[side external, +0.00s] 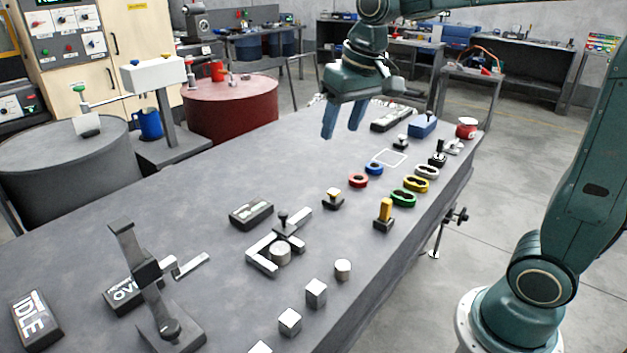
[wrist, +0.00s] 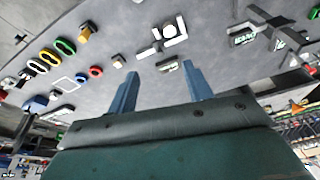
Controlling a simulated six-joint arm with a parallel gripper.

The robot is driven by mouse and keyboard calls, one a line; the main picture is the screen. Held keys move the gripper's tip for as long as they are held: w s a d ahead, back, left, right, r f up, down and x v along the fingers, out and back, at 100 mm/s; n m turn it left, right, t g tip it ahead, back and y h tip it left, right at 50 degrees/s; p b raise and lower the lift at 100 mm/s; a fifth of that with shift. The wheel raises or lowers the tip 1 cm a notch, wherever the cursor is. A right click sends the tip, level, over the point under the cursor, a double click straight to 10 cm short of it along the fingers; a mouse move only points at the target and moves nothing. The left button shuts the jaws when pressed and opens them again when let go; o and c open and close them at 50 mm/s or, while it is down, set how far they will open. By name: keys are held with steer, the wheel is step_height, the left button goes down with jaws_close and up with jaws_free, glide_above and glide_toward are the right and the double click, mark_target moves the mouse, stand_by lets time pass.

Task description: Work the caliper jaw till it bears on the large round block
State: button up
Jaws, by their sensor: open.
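The caliper (side external: 262,262) lies on the grey table as a pale L-shaped frame with a sliding jaw bar (side external: 300,218). A black knob (side external: 283,218) stands on the slide. The large round block (side external: 281,254) sits inside the frame, close to the jaw; I cannot tell whether they touch. In the wrist view the caliper (wrist: 146,53) shows small near the top, with the round block (wrist: 169,31) in it. My gripper (side external: 341,130) is open and empty, high above the table, behind and apart from the caliper; its blue fingers also show in the wrist view (wrist: 160,76).
A smaller round block (side external: 343,268) and several cubes (side external: 316,291) line the near edge. A dark clamp stand (side external: 150,275) stands at left. Coloured rings (side external: 403,198), a yellow-topped peg (side external: 385,212) and a dark label block (side external: 251,213) lie around. The table between gripper and caliper is mostly clear.

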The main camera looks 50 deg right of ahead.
steer(key=w+d+f+m+g, duration=0.1)
steer(key=w+f, duration=0.2)
steer(key=w, duration=0.4)
steer(key=w+d+f+g, duration=0.1)
steer(key=w+d+f, duration=0.1)
steer(key=w+f, duration=0.3)
steer(key=m+g, duration=0.1)
steer(key=m, duration=0.1)
glide_above(283, 212)
step_height(283, 212, down, 11)
steer(key=shift+d+f, duration=0.1)
steer(key=shift+f, duration=0.15)
step_height(283, 212, down, 14)
steer(key=shift+r, duration=0.25)
